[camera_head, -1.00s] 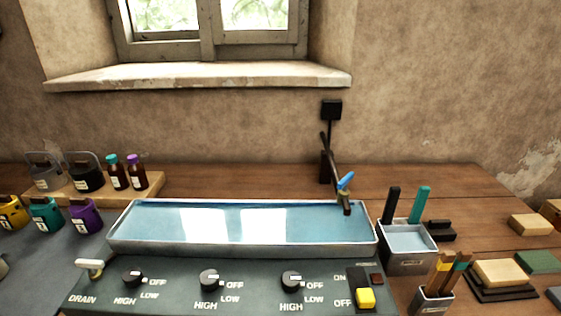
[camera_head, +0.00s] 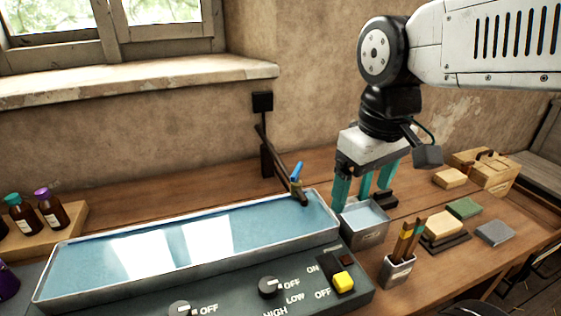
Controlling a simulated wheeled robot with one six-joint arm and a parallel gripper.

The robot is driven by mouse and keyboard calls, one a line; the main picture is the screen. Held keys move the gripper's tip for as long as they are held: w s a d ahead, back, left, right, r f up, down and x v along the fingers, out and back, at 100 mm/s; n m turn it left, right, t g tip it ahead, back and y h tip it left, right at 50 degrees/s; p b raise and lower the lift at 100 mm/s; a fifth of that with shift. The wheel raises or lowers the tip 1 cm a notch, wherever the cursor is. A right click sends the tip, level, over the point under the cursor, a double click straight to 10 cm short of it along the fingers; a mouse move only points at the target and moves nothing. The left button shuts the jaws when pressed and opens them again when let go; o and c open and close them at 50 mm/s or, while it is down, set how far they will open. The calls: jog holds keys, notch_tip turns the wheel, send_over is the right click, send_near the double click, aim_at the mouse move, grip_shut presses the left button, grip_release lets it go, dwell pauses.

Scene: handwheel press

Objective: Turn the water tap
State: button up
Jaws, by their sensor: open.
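The water tap (camera_head: 279,162) is a dark, slim fixture at the back of the bench. Its spout slants down over the right end of the water-filled trough (camera_head: 65,283). A small blue lever (camera_head: 297,171) stands up near the spout's outlet on a brass-coloured piece. My gripper (camera_head: 362,196) points down to the right of the tap, apart from it. Its teal fingers are open, and it appears over or in front of the small metal container (camera_head: 364,235).
A control panel with knobs (camera_head: 270,287) and a yellow switch (camera_head: 343,281) lies in front of the trough. A brush cup (camera_head: 398,271) and several blocks (camera_head: 443,225) stand at right. The wall and window sill (camera_head: 150,80) are behind. Bench between tap and bottles (camera_head: 40,210) is clear.

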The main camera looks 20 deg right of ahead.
jog(key=w+a+r+n, duration=0.2)
jog(key=w+n, duration=0.3)
jog(key=w, duration=0.7)
jog(key=n+g, duration=0.1)
jog(key=n, duration=0.2)
send_over(297, 168)
jog(key=shift+s+f, duration=0.2)
jog(key=shift+f, duration=0.5)
jog(key=shift+w+a+f, duration=0.1)
jog(key=shift+w+f, duration=0.05)
jog(key=shift+f, duration=0.15)
notch_tip(297, 168, down, 7)
jog(key=shift+f, duration=0.15)
jog(key=c, duration=1)
